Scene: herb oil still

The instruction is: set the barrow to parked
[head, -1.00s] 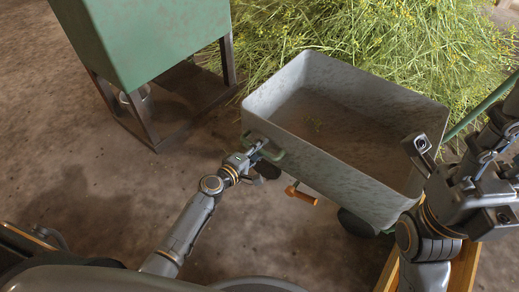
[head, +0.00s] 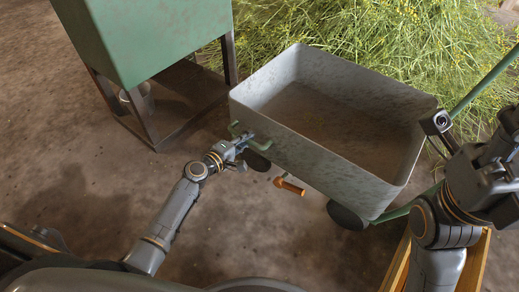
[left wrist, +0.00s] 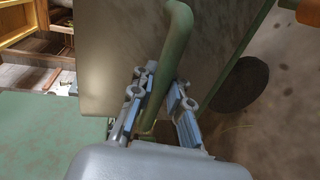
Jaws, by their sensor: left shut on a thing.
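The barrow (head: 345,165) is a grey, open-topped tub on dark wheels (head: 345,215), right of centre in the head view. Its inside looks empty apart from specks. A green loop handle (head: 240,130) is on its left end. My left gripper (head: 239,147) is shut on that handle; the wrist view shows the green bar (left wrist: 172,60) between its blue-padded fingers. An orange grip (head: 289,186) sticks out low on the barrow's near side. My right gripper (head: 440,124) is by the barrow's right end, partly visible; its jaws are unclear.
A green bin (head: 150,35) on dark legs stands at the upper left, with a small pot (head: 140,98) beneath. A heap of cut herbs (head: 360,35) lies behind the barrow. A wooden frame (head: 478,262) is at the lower right.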

